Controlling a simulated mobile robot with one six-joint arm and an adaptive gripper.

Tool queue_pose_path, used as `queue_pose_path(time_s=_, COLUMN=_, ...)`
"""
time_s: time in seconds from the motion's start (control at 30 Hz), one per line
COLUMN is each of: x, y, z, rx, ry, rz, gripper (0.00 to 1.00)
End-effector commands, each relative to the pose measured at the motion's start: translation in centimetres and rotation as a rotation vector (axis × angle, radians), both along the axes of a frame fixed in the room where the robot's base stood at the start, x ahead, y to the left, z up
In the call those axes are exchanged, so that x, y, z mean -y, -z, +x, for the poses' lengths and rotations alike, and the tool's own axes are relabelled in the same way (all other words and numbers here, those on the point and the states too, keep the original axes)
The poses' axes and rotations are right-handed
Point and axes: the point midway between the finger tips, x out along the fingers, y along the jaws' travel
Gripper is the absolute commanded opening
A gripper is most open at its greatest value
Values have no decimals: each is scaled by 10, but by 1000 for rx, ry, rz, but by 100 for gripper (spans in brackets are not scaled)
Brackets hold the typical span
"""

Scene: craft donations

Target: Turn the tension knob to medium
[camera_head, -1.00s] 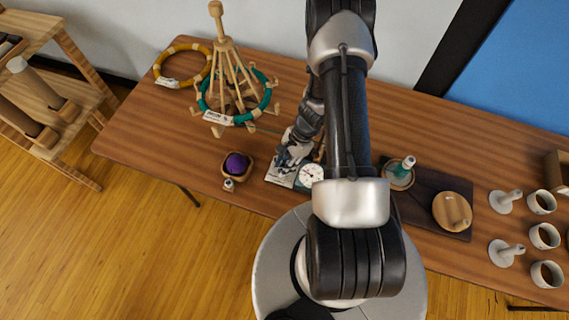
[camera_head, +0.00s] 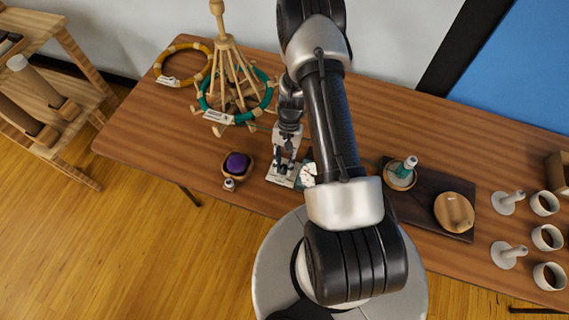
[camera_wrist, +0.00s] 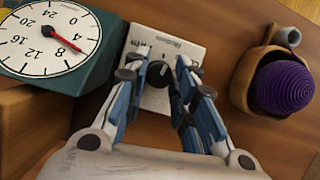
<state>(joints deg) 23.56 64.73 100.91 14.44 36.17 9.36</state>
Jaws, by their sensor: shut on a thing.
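The dark tension knob (camera_wrist: 159,74) stands on a small white plate with printed lettering (camera_wrist: 178,48) in the wrist view. My gripper (camera_wrist: 161,80) is shut on the knob, with blue fingers on either side of it. The lettering is too small to read, so I cannot tell the knob's setting. In the head view, my gripper (camera_head: 284,168) points down over the pale plate (camera_head: 274,179), and the knob is hidden by the fingers.
A teal-cased dial (camera_wrist: 48,38) with a red needle stands beside the plate. A purple yarn ball (camera_wrist: 282,84) sits in a wooden bowl (camera_wrist: 238,80) on the other side. A wooden yarn swift (camera_head: 232,75) stands behind. The table front left (camera_head: 150,150) is clear.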

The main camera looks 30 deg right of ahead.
Motion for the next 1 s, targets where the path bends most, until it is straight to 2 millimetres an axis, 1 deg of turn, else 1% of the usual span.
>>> queue_pose_path(time_s=0.1, x=0, y=0, z=1, rx=1, ry=-67, rz=0, gripper=1)
queue_pose_path(time_s=0.33, x=0, y=0, z=1, rx=2, ry=-138, rz=-1, gripper=1)
queue_pose_path(time_s=0.87, x=-1, y=0, z=1, rx=1, ry=-161, rz=0, gripper=1)
queue_pose_path(time_s=0.9, x=-1, y=0, z=1, rx=1, ry=-161, rz=0, gripper=26)
queue_pose_path(time_s=1.0, x=-1, y=0, z=1, rx=1, ry=-161, rz=0, gripper=31)
